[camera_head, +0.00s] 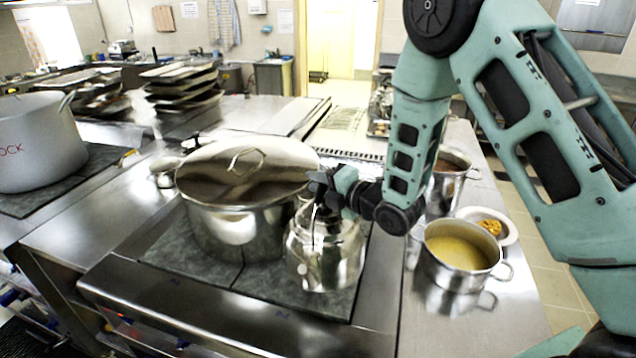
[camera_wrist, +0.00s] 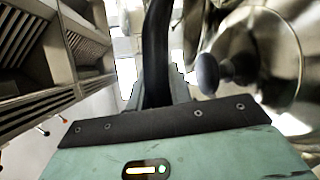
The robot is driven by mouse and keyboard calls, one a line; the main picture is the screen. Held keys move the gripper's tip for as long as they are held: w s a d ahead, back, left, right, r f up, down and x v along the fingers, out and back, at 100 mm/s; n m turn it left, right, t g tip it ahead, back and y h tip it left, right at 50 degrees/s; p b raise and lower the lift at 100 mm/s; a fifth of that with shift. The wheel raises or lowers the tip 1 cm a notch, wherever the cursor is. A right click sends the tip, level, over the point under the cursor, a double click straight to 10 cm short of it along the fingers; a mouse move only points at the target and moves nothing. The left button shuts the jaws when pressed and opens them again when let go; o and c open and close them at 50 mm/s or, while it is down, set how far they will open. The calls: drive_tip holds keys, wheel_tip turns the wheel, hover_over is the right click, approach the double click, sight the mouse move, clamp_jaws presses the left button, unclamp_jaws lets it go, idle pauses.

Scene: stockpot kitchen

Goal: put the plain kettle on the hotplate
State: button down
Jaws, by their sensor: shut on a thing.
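The plain kettle (camera_head: 326,258) is shiny bare metal and upright in the head view, at the right front of the grey hotplate (camera_head: 172,249). I cannot tell whether its base touches the plate. My gripper (camera_head: 326,190) is above the kettle and shut on its dark handle, which the jaws partly hide. In the wrist view a dark curved bar (camera_wrist: 157,55), seemingly this handle, runs up from the gripper. A shiny rounded metal surface with a dark knob (camera_wrist: 207,74) is at the right there.
A large lidded steel pot (camera_head: 235,220) stands on the same hotplate, close left of the kettle. A pale stockpot (camera_head: 38,145) stands far left. A pot of yellow soup (camera_head: 462,252) and a plate of food (camera_head: 492,224) are at right.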

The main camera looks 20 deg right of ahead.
sight(320, 232)
drive_tip(key=shift+f+b, duration=1.2)
drive_tip(key=shift+f, duration=1.95)
